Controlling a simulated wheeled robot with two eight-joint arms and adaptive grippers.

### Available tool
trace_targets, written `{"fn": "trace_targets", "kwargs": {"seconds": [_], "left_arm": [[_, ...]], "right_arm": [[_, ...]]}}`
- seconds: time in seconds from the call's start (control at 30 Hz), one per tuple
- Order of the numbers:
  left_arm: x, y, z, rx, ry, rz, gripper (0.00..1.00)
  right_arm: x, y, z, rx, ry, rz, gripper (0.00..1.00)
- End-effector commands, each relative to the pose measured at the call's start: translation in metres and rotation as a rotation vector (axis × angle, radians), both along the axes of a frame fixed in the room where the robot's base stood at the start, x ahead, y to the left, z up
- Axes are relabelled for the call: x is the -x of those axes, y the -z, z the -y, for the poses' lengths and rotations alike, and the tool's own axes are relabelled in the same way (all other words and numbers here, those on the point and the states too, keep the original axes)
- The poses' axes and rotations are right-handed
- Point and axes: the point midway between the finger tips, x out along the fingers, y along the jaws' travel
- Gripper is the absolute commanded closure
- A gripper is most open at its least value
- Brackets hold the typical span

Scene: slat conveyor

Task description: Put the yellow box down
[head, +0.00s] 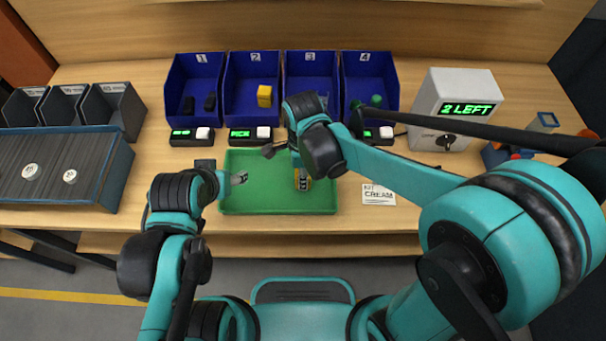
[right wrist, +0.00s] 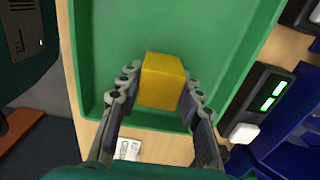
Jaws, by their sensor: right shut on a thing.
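The yellow box (right wrist: 160,80) is between the two fingers of my right gripper (right wrist: 160,88) in the right wrist view. The fingers are shut on its sides, over the green tray (right wrist: 105,40). In the head view my right gripper (head: 302,178) is over the right half of the green tray (head: 240,207) and hides most of the box. Whether the box touches the tray floor cannot be told. My left gripper (head: 239,178) is over the tray's left side with nothing visible in it; its opening is too small to judge.
Blue numbered bins (head: 194,92) stand behind the tray; bin 2 holds another yellow block (head: 264,96). Small green-lit boxes (head: 250,135) line the tray's back. A display box (head: 455,110) reads "2 LEFT". A label card (head: 379,195) lies right of the tray. A slat conveyor (head: 60,170) is left.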

Motion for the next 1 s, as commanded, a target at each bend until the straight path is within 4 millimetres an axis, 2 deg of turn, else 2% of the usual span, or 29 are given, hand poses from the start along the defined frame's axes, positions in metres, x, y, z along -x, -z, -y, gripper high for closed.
{"fn": "trace_targets", "kwargs": {"seconds": [0.2, 0.23, 0.3, 0.67, 0.77, 1.0], "left_arm": [[0.0, 0.003, 0.0, 0.0, 0.0, 0.0, 0.4], [0.0, 0.003, 0.0, 0.0, 0.0, 0.0, 0.4], [0.0, 0.002, 0.0, 0.0, 0.0, 0.0, 0.4], [0.0, -0.001, 0.0, 0.0, 0.0, 0.0, 0.4], [0.0, -0.007, 0.0, 0.0, 0.0, 0.0, 0.4], [0.0, -0.026, 0.0, 0.0, 0.0, 0.0, 0.4]], "right_arm": [[0.0, 0.004, 0.0, 0.0, 0.0, 0.0, 0.89], [0.0, 0.003, 0.0, 0.0, 0.0, 0.0, 0.6], [0.0, 0.003, 0.0, 0.0, 0.0, 0.0, 0.44], [0.0, -0.002, 0.0, 0.0, 0.0, 0.0, 0.44], [0.0, -0.014, 0.0, 0.0, 0.0, 0.0, 0.44], [0.0, -0.068, 0.0, 0.0, 0.0, 0.0, 0.44]]}}
